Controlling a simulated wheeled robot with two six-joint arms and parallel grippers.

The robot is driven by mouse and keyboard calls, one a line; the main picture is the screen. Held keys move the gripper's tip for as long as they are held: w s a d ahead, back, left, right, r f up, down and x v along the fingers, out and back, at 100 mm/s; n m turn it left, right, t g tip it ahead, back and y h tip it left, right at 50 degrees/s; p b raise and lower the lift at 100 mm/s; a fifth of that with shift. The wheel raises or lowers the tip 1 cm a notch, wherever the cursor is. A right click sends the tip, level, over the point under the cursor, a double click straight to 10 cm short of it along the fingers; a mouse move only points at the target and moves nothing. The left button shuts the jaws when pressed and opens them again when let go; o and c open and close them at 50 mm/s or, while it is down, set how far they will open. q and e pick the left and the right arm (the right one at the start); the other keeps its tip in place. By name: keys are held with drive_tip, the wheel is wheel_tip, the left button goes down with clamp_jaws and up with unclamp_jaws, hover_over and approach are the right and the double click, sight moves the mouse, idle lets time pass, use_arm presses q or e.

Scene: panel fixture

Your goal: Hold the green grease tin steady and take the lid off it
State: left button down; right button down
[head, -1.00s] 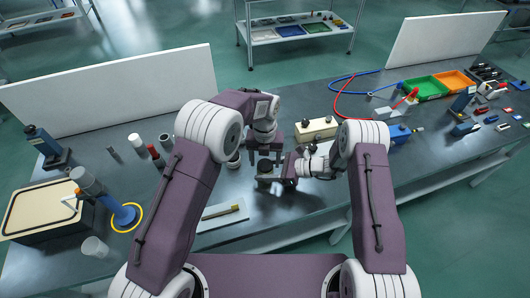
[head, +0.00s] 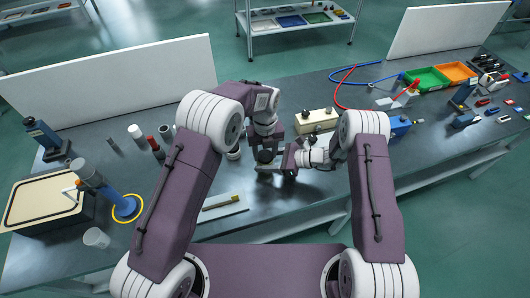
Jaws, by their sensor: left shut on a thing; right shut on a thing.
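A small dark round thing (head: 265,156), apparently the grease tin with its lid, sits between my two grippers near the middle of the bench. It is small and mostly covered, so its green colour and the seam between lid and tin cannot be made out. My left gripper (head: 264,148) comes down from above and behind, its jaws shut at the round thing's top. My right gripper (head: 272,164) reaches in from the right, low and level, its jaws shut around the lower part. Whether the lid is apart from the tin cannot be seen.
A cream box with dark knobs (head: 316,120) stands just behind the grippers. A pale strip with a yellowish piece (head: 220,207) lies in front. A white cylinder (head: 136,132) and a red one stand left. Green (head: 426,80) and orange (head: 457,73) bins sit far right.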

use_arm(q)
drive_tip(key=c, duration=0.7)
unclamp_jaws()
drive_tip(key=shift+r, duration=2.35)
wheel_tip(320, 180, up, 3)
drive_tip(key=m, duration=0.2)
drive_tip(key=shift+f+m, duration=0.1)
drive_tip(key=shift+m, duration=0.3)
drive_tip(key=shift+c, duration=0.2)
drive_tip(key=shift+r+m, duration=0.3)
drive_tip(key=shift+m, duration=0.1)
wheel_tip(320, 180, down, 8)
drive_tip(key=shift+f, duration=0.1)
